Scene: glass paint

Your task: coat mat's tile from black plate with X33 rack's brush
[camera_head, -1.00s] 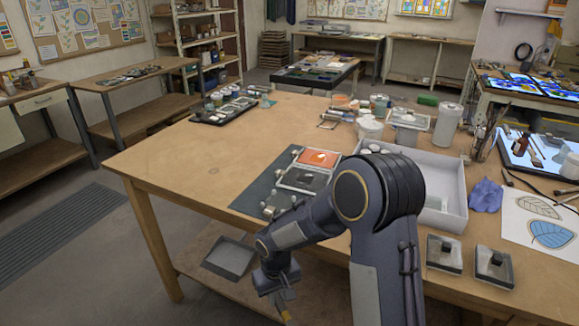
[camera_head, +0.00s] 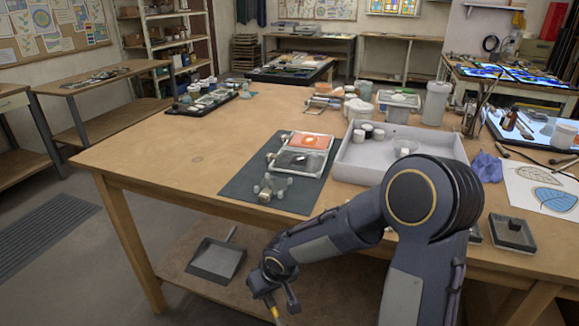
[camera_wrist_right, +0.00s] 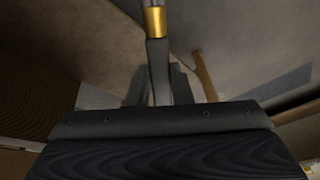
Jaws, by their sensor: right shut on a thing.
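My right gripper (camera_head: 270,288) hangs below the table's front edge in the head view. It is shut on a brush, whose gold ferrule (camera_head: 274,312) points down; the ferrule also shows in the right wrist view (camera_wrist_right: 155,21). The bristles are not clear. A dark mat (camera_head: 235,190) lies on the table, beyond and above the gripper in the picture. On it are a black plate (camera_head: 300,163) and an orange plate (camera_head: 309,141). A small pale clear piece with knobs (camera_head: 272,188), perhaps the tile, lies nearer. I cannot pick out the X33 rack. My left gripper is out of view.
A grey tray (camera_head: 450,147) with several small jars stands right of the mat. Small dark dishes (camera_head: 512,234) sit at the right front, partly behind my arm. A dustpan (camera_head: 216,258) lies on the lower shelf.

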